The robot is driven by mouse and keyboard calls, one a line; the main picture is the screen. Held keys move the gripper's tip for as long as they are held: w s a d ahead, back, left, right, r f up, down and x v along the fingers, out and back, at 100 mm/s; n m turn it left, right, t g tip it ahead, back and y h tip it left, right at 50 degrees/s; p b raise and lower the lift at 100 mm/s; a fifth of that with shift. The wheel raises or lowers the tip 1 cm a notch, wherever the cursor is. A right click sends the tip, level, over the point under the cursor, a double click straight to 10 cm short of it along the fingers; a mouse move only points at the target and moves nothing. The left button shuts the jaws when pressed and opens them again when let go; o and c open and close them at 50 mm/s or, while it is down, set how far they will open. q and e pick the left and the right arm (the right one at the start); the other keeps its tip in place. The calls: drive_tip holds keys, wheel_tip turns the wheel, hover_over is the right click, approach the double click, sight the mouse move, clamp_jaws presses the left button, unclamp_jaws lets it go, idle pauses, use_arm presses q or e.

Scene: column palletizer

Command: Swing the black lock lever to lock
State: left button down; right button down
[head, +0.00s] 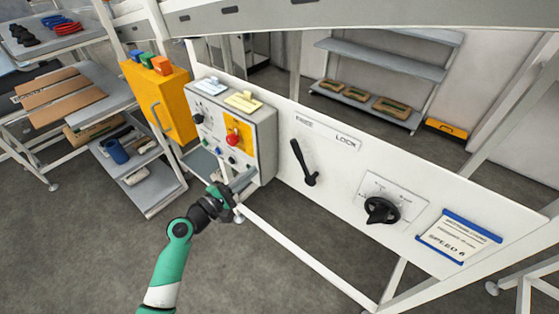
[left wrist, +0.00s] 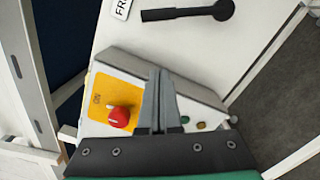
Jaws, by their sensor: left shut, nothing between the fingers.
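The black lock lever (head: 303,162) is on the white panel, its handle pointing up and slightly left from its pivot. Its tip is below the FREE label (head: 304,121); the LOCK label (head: 346,142) is further right. In the left wrist view the lever (left wrist: 185,13) lies across the top, beside a partly cut-off label. My left gripper (head: 246,178) is shut and empty in front of the grey control box, left of and below the lever and apart from it. Its closed fingers (left wrist: 159,77) cover part of the box in the wrist view. My right gripper is not in view.
The control box (head: 264,135) with a red knob (head: 232,138) stands out from the panel left of the lever. A black rotary dial (head: 381,210) and a blue-edged sign (head: 458,237) are to its right. The panel around the lever is clear.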

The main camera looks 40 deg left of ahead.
use_arm(q)
drive_tip(key=shift+r, duration=0.1)
drive_tip(key=w+d+r, duration=0.2)
drive_tip(key=w, duration=0.9)
drive_tip(key=shift+d+r, duration=0.15)
drive_tip(key=shift+d, duration=0.2)
drive_tip(key=shift+w, duration=0.1)
drive_tip(key=shift+d+r+m+p, duration=0.25)
drive_tip(key=shift+m+p, duration=0.1)
drive_tip(key=shift+m, duration=0.05)
